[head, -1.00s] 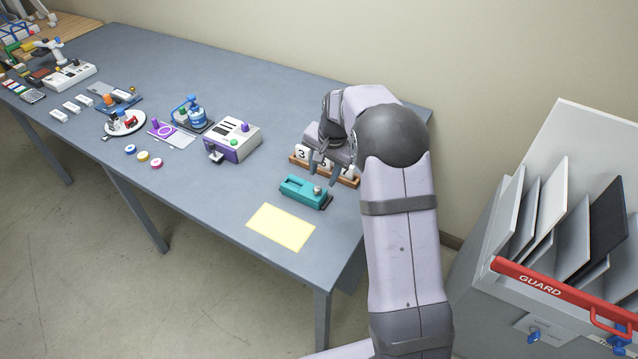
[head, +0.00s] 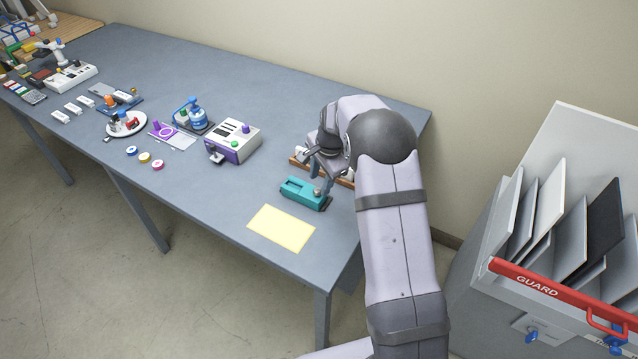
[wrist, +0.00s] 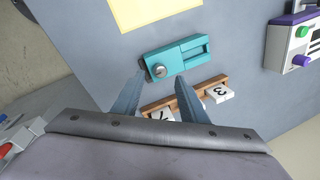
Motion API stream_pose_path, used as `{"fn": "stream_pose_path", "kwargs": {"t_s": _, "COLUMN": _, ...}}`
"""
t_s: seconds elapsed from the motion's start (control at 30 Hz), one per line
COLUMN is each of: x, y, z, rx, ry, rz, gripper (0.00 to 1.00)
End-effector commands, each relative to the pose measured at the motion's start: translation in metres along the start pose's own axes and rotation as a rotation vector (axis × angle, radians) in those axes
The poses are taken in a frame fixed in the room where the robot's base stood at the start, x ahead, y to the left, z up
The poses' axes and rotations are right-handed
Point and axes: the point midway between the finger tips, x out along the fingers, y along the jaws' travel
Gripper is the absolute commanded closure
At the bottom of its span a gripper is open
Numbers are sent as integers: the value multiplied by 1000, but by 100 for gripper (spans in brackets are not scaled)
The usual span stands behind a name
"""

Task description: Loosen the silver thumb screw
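The silver thumb screw (wrist: 159,71) sits on one end of a teal block-shaped device (wrist: 188,53) on the table. In the head view the screw (head: 318,191) is at the right end of the teal device (head: 296,188). My gripper (wrist: 158,80) is open, with one finger to each side of the screw's line in the wrist view. The fingertips appear just short of the screw; I cannot tell their height over it. In the head view my gripper (head: 320,180) is right beside the screw and partly hidden by my wrist.
A wooden rack (wrist: 157,106) with white numbered tiles stands close behind the teal device, partly under my gripper. A yellow sheet (head: 281,228) lies in front. A purple and white machine (head: 233,141) stands to the left. The table between is clear.

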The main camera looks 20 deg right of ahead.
Motion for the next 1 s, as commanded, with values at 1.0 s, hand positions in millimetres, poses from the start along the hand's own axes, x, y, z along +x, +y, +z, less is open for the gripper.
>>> {"fn": "stream_pose_path", "kwargs": {"t_s": 1.0, "x": 36, "y": 0, "z": 0, "rx": -2, "ry": 0, "rz": 0, "gripper": 100}}
